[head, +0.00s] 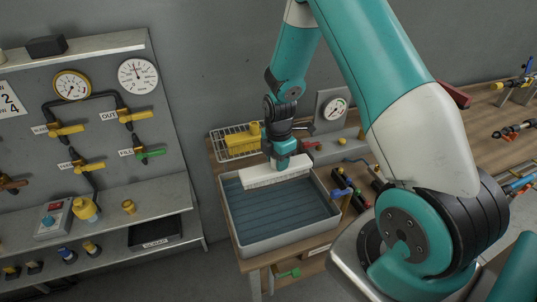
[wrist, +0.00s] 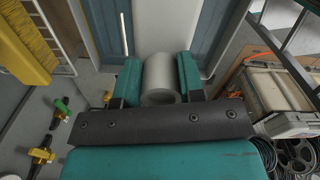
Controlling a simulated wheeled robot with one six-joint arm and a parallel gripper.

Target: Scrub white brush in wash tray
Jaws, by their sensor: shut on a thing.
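The white brush (head: 276,174) is a long white block, level above the back part of the wash tray. My gripper (head: 285,161) is shut on it from above. In the wrist view the teal fingers (wrist: 160,82) close on both sides of its pale round handle (wrist: 160,72), and the white block (wrist: 165,22) shows beyond. The wash tray (head: 288,242) is grey with a dark blue ribbed floor; its floor also shows in the wrist view (wrist: 104,22). I cannot tell whether the bristles touch the tray floor.
A wire basket (head: 216,142) with a yellow brush (head: 242,139) stands behind the tray at left. A gauge (head: 335,109) stands behind at right. Blue, black and red fittings (head: 352,190) lie right of the tray. A valve panel (head: 100,120) is on the left. The tray's front part is clear.

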